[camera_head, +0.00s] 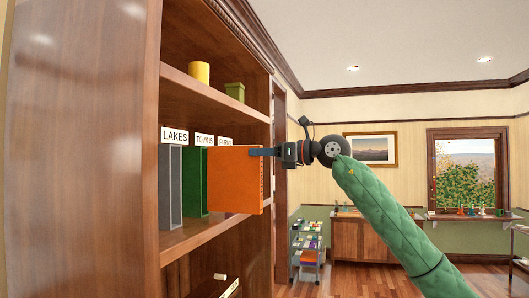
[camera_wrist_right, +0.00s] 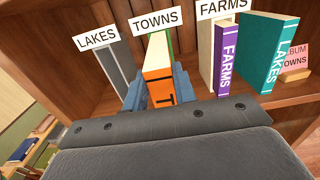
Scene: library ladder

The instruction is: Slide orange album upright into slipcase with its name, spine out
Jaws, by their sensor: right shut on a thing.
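My right gripper (camera_head: 270,152) is shut on the orange album (camera_head: 235,182) and holds it upright at the shelf front. The far end of the album points at the green slipcase (camera_head: 196,182) under the TOWNS sign (camera_head: 204,140). A green edge of it shows behind the album (camera_wrist_right: 169,42). I cannot tell whether the album's far edge is inside it. My left gripper is not in view.
A grey slipcase (camera_head: 170,188) stands under the LAKES sign (camera_head: 174,135), left of the green one. In the wrist view, a purple FARMS album (camera_wrist_right: 226,62), a teal LAKES album (camera_wrist_right: 270,50) and a pinkish card (camera_wrist_right: 295,75) stand to the right. A shelf board is above.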

